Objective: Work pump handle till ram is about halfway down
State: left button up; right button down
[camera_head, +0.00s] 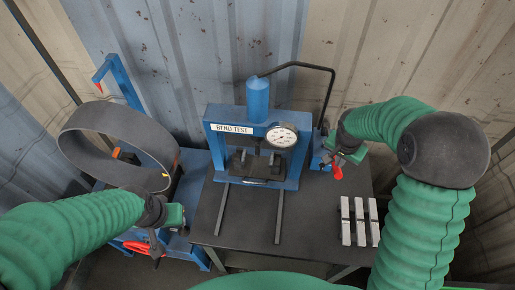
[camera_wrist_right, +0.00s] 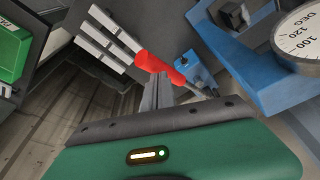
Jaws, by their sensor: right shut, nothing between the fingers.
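The blue bend-test press (camera_head: 257,145) stands on the dark table, with a blue cylinder (camera_head: 258,100) on top and a round dial gauge (camera_head: 281,137). Its ram is mostly hidden inside the frame. The small blue pump (camera_head: 317,153) sits right of the press; it also shows in the right wrist view (camera_wrist_right: 197,70). The pump handle's red grip (camera_head: 337,172) hangs by my right gripper (camera_head: 340,157). In the right wrist view the shut grey fingers (camera_wrist_right: 158,92) are empty, just beside the red grip (camera_wrist_right: 148,62); contact is unclear. My left gripper (camera_head: 155,238) is at lower left, fingers indistinct.
Pale metal strips (camera_head: 359,220) lie on the table's right side. Two dark rails (camera_head: 278,217) run forward from the press. A large grey ring (camera_head: 90,135) stands on blue equipment at left. A black hose (camera_head: 329,80) arches from cylinder toward pump. Corrugated walls close the back.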

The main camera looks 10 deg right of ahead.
notch_tip(320, 180, down, 9)
jog(key=s+b, duration=0.2)
jog(key=b, duration=0.5)
jog(key=shift+s+a, duration=0.2)
jog(key=shift+a, duration=0.1)
notch_tip(320, 180, down, 7)
jog(key=b, duration=0.6)
jog(key=r+p, duration=0.4)
jog(key=r, duration=0.1)
jog(key=w+r+p, duration=0.1)
jog(key=r+p, duration=0.4)
jog(key=r, duration=0.1)
jog(key=w+r+p, duration=0.1)
jog(key=r+p, duration=0.3)
jog(key=r, duration=0.2)
jog(key=shift+w+d+p, duration=0.25)
jog(key=shift+d+p, duration=0.1)
jog(key=shift+p, duration=0.05)
jog(key=shift+f, duration=0.2)
jog(key=shift+s+f+b, duration=0.1)
jog(key=shift+f+b, duration=0.85)
jog(key=shift+f, duration=0.05)
notch_tip(320, 180, down, 8)
jog(key=s+b, duration=0.2)
jog(key=b, duration=0.3)
jog(key=shift+a+r+b, duration=0.25)
jog(key=shift+a+b, duration=0.05)
jog(key=shift+b, duration=0.05)
jog(key=shift+s, duration=0.15)
